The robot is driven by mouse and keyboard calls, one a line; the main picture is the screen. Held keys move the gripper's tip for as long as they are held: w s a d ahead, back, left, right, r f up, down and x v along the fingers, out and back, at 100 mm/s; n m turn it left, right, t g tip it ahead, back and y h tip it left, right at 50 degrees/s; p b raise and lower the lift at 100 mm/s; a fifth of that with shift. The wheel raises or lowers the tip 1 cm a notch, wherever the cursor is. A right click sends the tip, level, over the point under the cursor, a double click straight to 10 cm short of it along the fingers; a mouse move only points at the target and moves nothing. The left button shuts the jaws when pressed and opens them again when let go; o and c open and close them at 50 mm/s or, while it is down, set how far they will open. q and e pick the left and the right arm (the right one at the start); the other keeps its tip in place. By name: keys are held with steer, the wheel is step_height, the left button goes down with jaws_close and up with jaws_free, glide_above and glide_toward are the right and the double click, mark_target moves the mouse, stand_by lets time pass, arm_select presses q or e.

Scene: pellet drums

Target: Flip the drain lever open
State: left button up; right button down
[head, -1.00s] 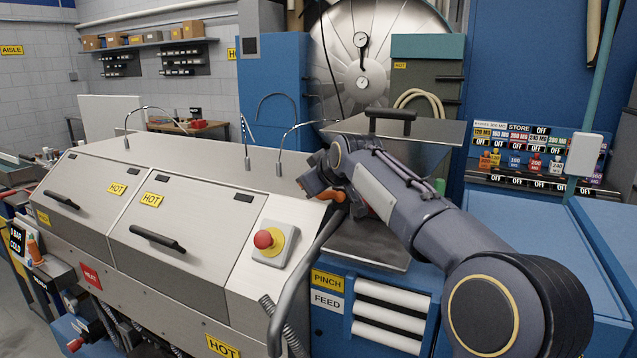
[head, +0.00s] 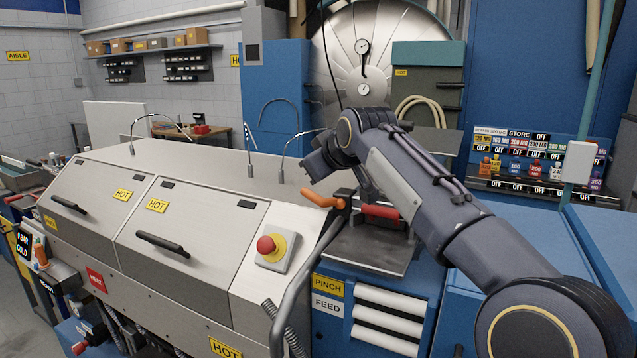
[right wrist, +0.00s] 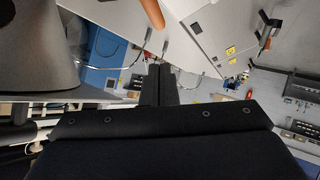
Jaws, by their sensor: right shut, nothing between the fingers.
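A lever with an orange handle (head: 322,199) sits at the right end of the grey machine, its handle pointing left from a dark pivot. No label on it is readable. The handle's end also shows at the top of the right wrist view (right wrist: 152,12). My right gripper (head: 312,172) is just above the orange handle in the head view, apart from it. In the right wrist view its fingers (right wrist: 160,83) are shut with nothing between them. My left gripper is not in view.
A red handle (head: 381,211) lies right of the lever, under my right forearm. A curved grey rail (head: 300,280) runs below the lever. A red stop button (head: 266,245) is on the machine's sloped front. Thin bent tubes (head: 282,160) rise behind.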

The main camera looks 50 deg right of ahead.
steer(key=r, duration=0.1)
steer(key=s+a+r, duration=0.2)
steer(key=shift+r, duration=0.2)
stand_by(0.4)
